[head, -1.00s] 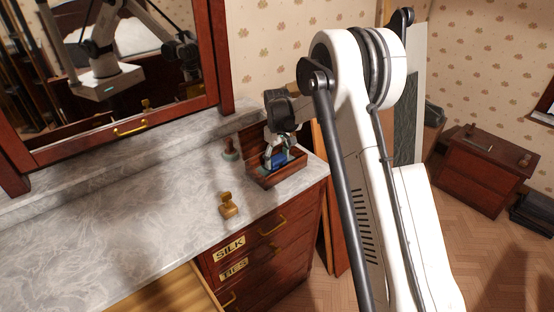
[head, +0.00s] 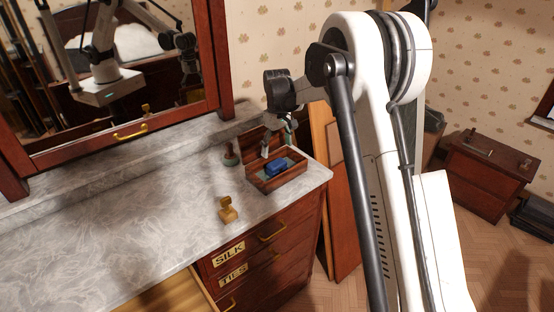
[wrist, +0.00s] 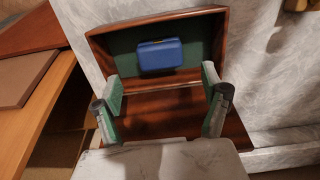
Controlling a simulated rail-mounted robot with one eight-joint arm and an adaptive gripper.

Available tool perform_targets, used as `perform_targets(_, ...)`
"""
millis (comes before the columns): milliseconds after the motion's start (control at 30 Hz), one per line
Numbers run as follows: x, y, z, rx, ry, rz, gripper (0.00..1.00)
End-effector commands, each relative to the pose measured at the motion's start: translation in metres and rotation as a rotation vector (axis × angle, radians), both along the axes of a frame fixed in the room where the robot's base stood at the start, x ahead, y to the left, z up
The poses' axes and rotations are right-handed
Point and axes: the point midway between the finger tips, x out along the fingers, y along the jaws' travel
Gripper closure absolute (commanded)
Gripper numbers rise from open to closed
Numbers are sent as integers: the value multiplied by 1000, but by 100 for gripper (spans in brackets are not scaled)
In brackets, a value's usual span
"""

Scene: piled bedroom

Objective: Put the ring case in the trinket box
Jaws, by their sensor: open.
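The ring case, a small blue case (head: 277,168), lies inside the wooden trinket box (head: 283,181). In the wrist view the blue case (wrist: 160,54) rests on the green lining within the walls of the box (wrist: 225,40). The box lid stands open at its back. My gripper (head: 278,141) is above the back of the box, clear of the case. In the wrist view its green-padded fingers (wrist: 163,98) are spread wide with nothing between them but the lid behind.
A brass stamp-like object (head: 228,210) stands on the marble top, left of the box. A dark-knobbed green-based object (head: 231,155) is close beside the box. A drawer (head: 165,295) is open below. A mirror (head: 120,80) stands behind.

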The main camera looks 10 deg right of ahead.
Motion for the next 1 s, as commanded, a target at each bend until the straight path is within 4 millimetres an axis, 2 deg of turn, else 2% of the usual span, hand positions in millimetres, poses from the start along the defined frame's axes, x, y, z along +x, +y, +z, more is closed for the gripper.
perform_targets(200, 0, 0, 32, 0, 0, 0, 23)
perform_targets(467, -8, 0, 55, 0, -13, -10, 23)
perform_targets(667, -45, 0, 98, 2, -73, -56, 23)
perform_targets(800, -79, 0, 129, 6, -126, -96, 23)
perform_targets(1000, -133, 0, 164, 16, -201, -154, 23)
